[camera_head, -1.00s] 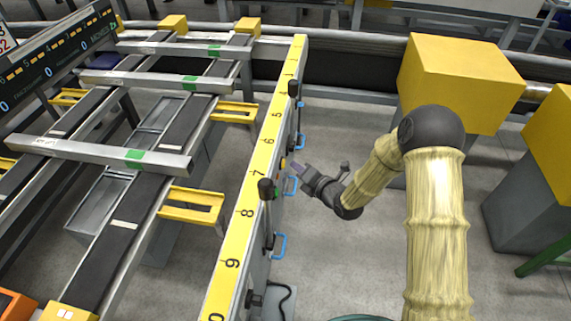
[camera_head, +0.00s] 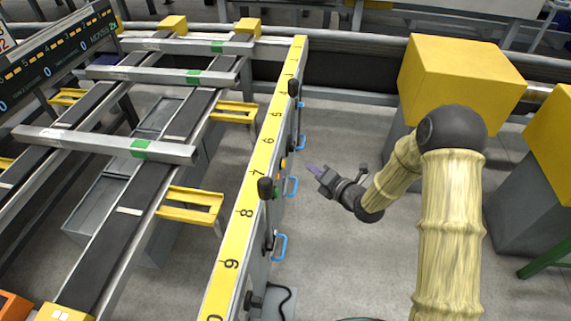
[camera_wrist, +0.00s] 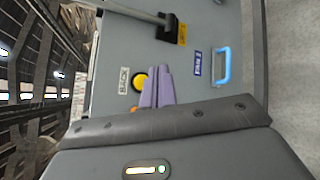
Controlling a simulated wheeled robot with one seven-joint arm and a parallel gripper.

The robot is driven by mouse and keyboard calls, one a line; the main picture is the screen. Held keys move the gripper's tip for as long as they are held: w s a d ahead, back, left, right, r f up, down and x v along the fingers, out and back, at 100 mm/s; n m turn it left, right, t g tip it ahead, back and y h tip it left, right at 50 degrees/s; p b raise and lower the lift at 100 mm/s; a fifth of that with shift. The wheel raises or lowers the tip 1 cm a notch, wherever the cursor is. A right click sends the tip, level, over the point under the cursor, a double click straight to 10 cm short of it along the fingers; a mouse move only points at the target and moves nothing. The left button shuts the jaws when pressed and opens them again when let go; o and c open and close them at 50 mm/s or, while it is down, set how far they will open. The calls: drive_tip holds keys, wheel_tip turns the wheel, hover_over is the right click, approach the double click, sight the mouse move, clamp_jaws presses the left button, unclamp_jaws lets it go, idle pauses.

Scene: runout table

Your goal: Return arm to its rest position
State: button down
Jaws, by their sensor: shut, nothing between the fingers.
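My gripper (camera_head: 314,169) is at the end of my arm, to the right of the numbered yellow rail (camera_head: 256,165) and apart from it. In the wrist view its two purple fingers (camera_wrist: 158,90) are together with nothing between them. Beyond the fingers is a grey panel (camera_wrist: 200,25) with a round yellow button (camera_wrist: 140,82), partly beside the fingertips. The panel also has a light blue handle (camera_wrist: 222,67). An orange button beside the rail shows in the head view (camera_head: 283,163).
Several blue handles, such as one near the front (camera_head: 281,247), stick out from the panel side. Yellow-topped grey blocks (camera_head: 460,80) stand at the right behind my arm. Clear floor (camera_head: 345,250) lies between the panel and my arm. Metal bars lie across the table (camera_head: 110,146) at left.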

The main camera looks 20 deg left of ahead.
idle(0.4)
drive_tip(key=s+d+r+m+h, duration=0.1)
drive_tip(key=d+r+m+h, duration=0.3)
drive_tip(key=d+m, duration=0.55)
drive_tip(key=d+r+m+h, duration=0.1)
drive_tip(key=d+m+h, duration=0.5)
drive_tip(key=d+m, duration=0.3)
drive_tip(key=s+d+r+m+g+h, duration=0.2)
drive_tip(key=s+d+r+m+g, duration=0.1)
drive_tip(key=s+d+m, duration=0.5)
drive_tip(key=s+d+r+m+g+h, duration=0.15)
drive_tip(key=s+d+m, duration=0.35)
drive_tip(key=s+m, duration=0.55)
wheel_tip(320, 180, up, 26)
drive_tip(key=p, duration=2.5)
drive_tip(key=shift+n+g, duration=0.4)
drive_tip(key=shift+g, duration=0.05)
drive_tip(key=shift+f, duration=0.15)
drive_tip(key=shift+w, duration=0.1)
